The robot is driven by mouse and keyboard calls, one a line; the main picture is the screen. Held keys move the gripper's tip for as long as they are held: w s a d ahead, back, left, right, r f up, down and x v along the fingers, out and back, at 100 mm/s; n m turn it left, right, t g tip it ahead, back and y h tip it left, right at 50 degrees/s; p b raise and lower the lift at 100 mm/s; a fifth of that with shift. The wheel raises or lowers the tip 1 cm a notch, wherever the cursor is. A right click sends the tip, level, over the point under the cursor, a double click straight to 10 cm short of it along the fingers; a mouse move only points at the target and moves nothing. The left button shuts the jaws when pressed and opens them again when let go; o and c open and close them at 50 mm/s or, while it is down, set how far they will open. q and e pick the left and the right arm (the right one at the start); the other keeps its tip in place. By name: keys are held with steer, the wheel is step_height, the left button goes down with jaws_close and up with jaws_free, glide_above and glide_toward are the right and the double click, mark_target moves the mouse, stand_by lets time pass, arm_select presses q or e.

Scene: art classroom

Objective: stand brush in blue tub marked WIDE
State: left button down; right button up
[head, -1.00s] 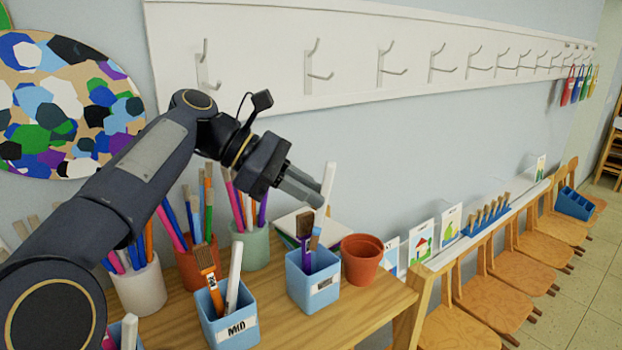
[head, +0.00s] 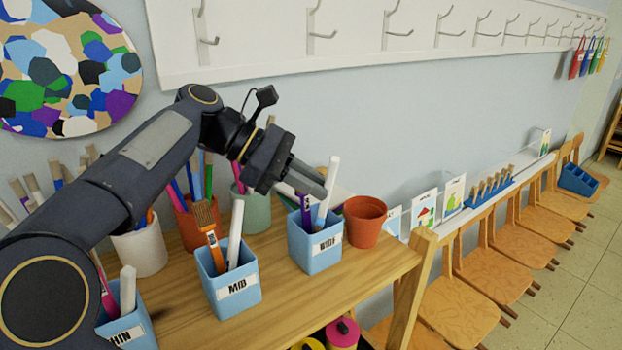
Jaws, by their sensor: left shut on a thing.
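The brush (head: 330,178) has a long white handle that stands steeply, leaning slightly right. My left gripper (head: 324,192) is shut on this handle, which sticks up above the fingertips. The handle's lower end goes below the rim of the blue tub (head: 303,255) at the right, so the bristles are hidden. I cannot tell whether the brush touches the tub's bottom. The label on this tub is blurred but seems to read WIDE. A purple-handled item (head: 307,213) also stands in this tub, beside the white handle, its top hidden by my fingers. My right gripper is not in view.
A blue tub marked MID (head: 218,292) and another ending in HIN (head: 143,328) stand to the left. A terracotta pot (head: 365,228) is close right of the WIDE tub. Filled pots stand behind. The wooden top (head: 345,280) is bare in front.

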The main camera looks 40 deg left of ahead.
arm_select(q)
steer(key=c, duration=1.4)
jaws_free()
steer(key=shift+o, duration=0.2)
steer(key=shift+a, duration=0.1)
steer(key=v, duration=0.7)
steer(key=shift+s+a+r, duration=0.2)
steer(key=shift+r, duration=0.05)
steer(key=shift+d+f, duration=0.1)
